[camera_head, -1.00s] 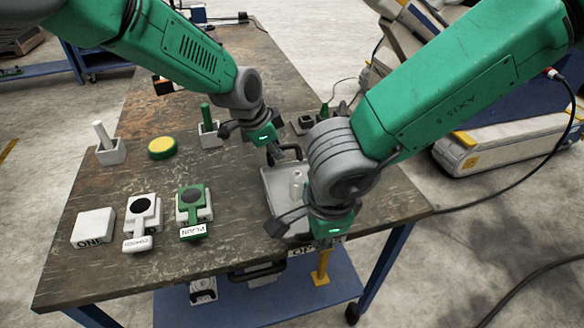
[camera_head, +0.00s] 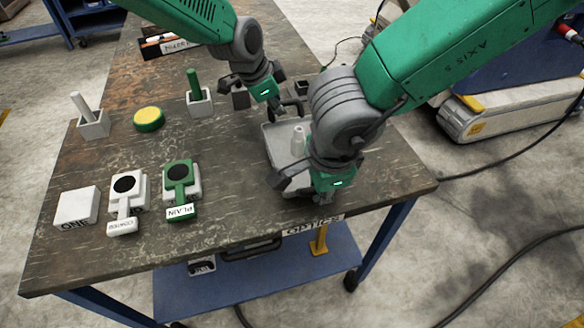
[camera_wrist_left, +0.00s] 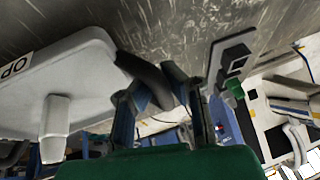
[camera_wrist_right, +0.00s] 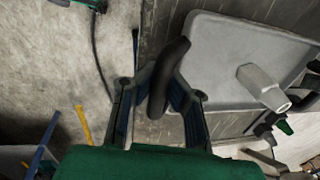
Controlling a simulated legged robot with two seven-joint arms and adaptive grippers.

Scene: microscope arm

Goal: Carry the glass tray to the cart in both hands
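The glass tray (camera_head: 283,140) is a shallow grey tray with a dark handle at each end, over the table's right part. A pale bottle-like piece (camera_head: 298,139) stands in it. My left gripper (camera_head: 287,110) is at the far handle; in the left wrist view its fingertips close in on both sides of that handle (camera_wrist_left: 140,72). My right gripper (camera_head: 303,185) is at the near handle; in the right wrist view that handle (camera_wrist_right: 168,75) lies between its fingertips, close against both. My right arm hides part of the tray. I cannot tell whether the tray touches the tabletop. The cart is not identifiable.
The wooden table (camera_head: 240,210) holds a white block (camera_head: 77,207), a white holder (camera_head: 127,190), a green holder (camera_head: 181,182), a yellow-green disc (camera_head: 149,119) and two posts on the left. A white wheeled machine (camera_head: 480,115) stands right. Cables cross the floor.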

